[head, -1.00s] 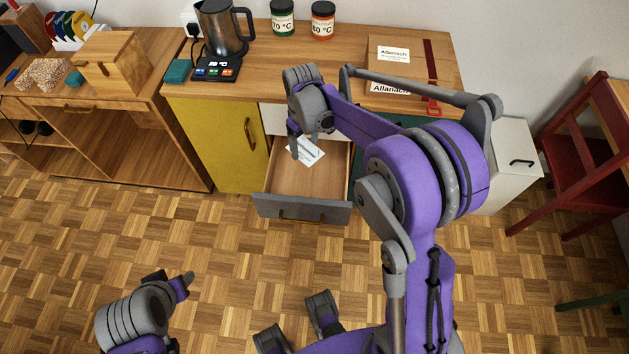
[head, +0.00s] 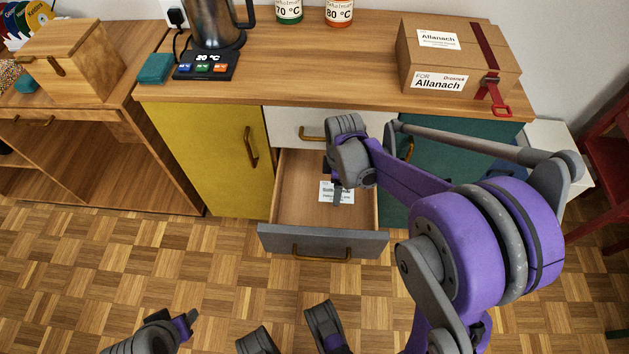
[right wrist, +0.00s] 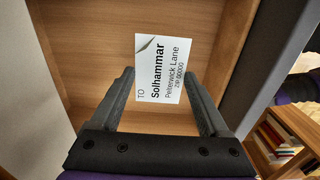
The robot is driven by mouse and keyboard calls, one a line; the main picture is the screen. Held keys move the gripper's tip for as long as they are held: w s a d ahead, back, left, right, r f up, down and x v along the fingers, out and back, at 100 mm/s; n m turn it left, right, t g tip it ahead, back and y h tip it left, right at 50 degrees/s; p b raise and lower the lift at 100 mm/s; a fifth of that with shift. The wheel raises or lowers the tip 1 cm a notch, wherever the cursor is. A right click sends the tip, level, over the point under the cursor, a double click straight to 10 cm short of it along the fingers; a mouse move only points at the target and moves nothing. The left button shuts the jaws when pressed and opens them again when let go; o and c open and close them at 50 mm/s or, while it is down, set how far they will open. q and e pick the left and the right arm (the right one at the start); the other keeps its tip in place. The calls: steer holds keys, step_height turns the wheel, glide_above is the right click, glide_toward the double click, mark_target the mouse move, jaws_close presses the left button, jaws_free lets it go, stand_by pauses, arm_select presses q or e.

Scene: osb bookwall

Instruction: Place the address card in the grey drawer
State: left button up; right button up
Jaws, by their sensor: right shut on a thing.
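The address card (head: 326,194) is a small white label with black print. It is over the drawer's wooden floor in the head view, and whether it touches the floor is unclear. The right wrist view shows the card (right wrist: 163,60) reading "Solhammar". The grey drawer (head: 320,244) is pulled open, with a brass handle on its front. My right gripper (head: 337,192) reaches down into the drawer and is shut on the card; its fingertips (right wrist: 160,84) flank the card's lower part in the wrist view. My left gripper (head: 178,322) is low at the left, away from the drawer, its opening unclear.
A yellow door (head: 207,157) is left of the drawer, a white drawer front (head: 295,125) above and a green door (head: 455,155) to the right. The worktop carries a kettle (head: 213,25), jars and a cardboard box (head: 455,60). The parquet floor in front is mostly clear.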

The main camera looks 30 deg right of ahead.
steer(key=shift+w+f, duration=0.15)
steer(key=shift+f, duration=0.3)
steer(key=b, duration=0.2)
glide_above(334, 209)
step_height(334, 209, down, 5)
steer(key=shift+f, duration=0.2)
steer(key=shift+f+b, duration=0.7)
steer(key=shift+f, duration=1.35)
steer(key=shift+f, duration=0.2)
steer(key=o, duration=1.2)
steer(key=shift+c, duration=0.2)
steer(key=shift+r, duration=0.2)
